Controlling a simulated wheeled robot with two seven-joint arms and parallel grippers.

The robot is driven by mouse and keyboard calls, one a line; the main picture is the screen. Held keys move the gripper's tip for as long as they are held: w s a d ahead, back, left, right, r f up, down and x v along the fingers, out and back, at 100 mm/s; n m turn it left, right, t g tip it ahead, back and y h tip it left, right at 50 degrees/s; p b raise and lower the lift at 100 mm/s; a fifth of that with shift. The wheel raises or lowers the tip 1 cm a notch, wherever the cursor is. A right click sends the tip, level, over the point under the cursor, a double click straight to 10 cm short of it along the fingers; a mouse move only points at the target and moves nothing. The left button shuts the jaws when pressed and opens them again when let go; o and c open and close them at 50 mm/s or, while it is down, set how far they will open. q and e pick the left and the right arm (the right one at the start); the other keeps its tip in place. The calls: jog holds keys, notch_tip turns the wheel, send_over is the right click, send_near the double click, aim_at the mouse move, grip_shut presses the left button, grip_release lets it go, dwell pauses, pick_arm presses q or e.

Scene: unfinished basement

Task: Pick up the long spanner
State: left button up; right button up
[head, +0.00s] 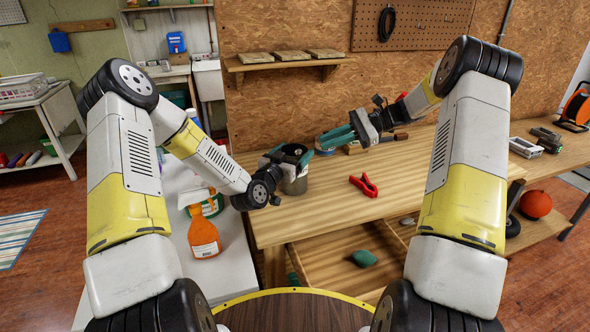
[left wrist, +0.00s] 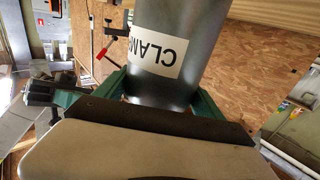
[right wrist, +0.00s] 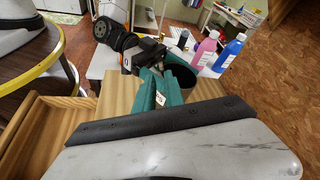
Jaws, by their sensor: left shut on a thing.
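I cannot make out a long spanner in any view. My left gripper (head: 290,160) is shut around a grey metal can (head: 296,184) at the left end of the wooden bench (head: 330,205). In the left wrist view the can (left wrist: 165,75) fills the space between the green fingers and carries a white label reading "CLAMPS", upside down there. Whether the can touches the bench is unclear. My right gripper (head: 338,138) is over the back of the bench. Its green fingers lie together in the right wrist view (right wrist: 155,90), with nothing visibly held.
A red clamp (head: 364,185) lies on the open bench middle. An open drawer below holds a green object (head: 364,258). An orange bottle (head: 204,235) stands on the white table at left. Tools lie partly hidden behind my right gripper.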

jog(key=x, duration=0.7)
jog(key=shift+a, duration=0.25)
grip_shut()
dwell(0.6)
dwell(0.7)
pick_arm(q)
jog(key=o, duration=1.4)
pick_arm(e)
notch_tip(320, 180, up, 10)
